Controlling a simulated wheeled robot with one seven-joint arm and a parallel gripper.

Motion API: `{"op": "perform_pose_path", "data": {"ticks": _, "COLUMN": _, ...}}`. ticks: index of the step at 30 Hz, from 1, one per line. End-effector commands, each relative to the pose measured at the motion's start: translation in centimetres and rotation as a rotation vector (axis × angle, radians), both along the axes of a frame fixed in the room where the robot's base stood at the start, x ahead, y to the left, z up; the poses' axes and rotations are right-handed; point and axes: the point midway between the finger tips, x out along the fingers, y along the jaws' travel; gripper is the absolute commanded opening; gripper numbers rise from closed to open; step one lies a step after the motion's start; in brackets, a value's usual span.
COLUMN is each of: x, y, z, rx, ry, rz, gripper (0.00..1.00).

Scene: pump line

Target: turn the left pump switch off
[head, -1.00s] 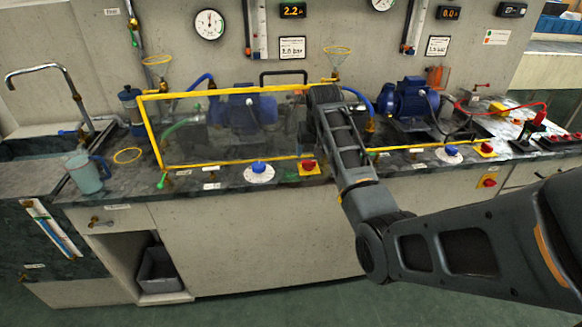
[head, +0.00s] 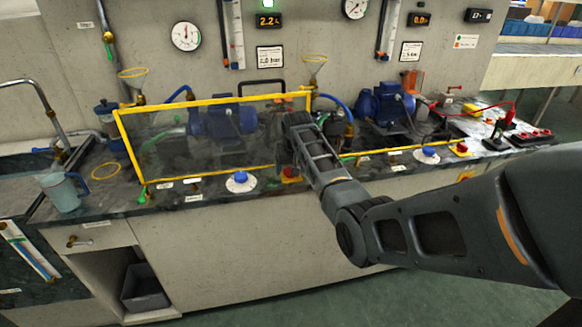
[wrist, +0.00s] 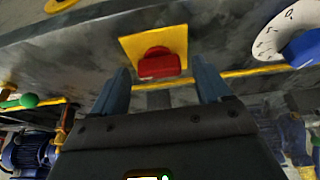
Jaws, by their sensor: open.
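The left pump switch is a red knob on a yellow plate (head: 290,174). It sits on the bench's front strip, below the yellow-framed clear guard of the left blue pump (head: 222,120). In the head view my arm's end partly covers it. In the wrist view the red knob (wrist: 158,64) shows between the two fingers of my gripper (wrist: 160,72). The gripper is open, one finger on each side of the knob. I cannot tell whether a finger touches it. The head view shows my gripper (head: 287,155) just above the switch.
A blue dial on a white disc (head: 240,179) is close to the left of the switch; it also shows in the wrist view (wrist: 303,47). The yellow-framed guard (head: 150,180) stands just behind. The right pump (head: 388,105) and its red switch (head: 462,147) are farther right.

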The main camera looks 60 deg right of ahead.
Motion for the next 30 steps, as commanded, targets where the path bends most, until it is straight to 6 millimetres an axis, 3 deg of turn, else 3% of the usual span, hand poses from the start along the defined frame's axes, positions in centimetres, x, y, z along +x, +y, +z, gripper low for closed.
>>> {"op": "perform_pose_path", "data": {"ticks": 3, "x": 0.0, "y": 0.01, "z": 0.02, "rx": 0.0, "ry": 0.0, "rz": 0.0, "gripper": 0.76}}
{"op": "perform_pose_path", "data": {"ticks": 20, "x": 0.0, "y": 0.02, "z": 0.01, "rx": 0.0, "ry": 0.0, "rz": 0.001, "gripper": 0.22}}
{"op": "perform_pose_path", "data": {"ticks": 30, "x": -0.05, "y": -0.01, "z": 0.06, "rx": -0.001, "ry": 0.001, "rz": 0.047, "gripper": 0.21}}
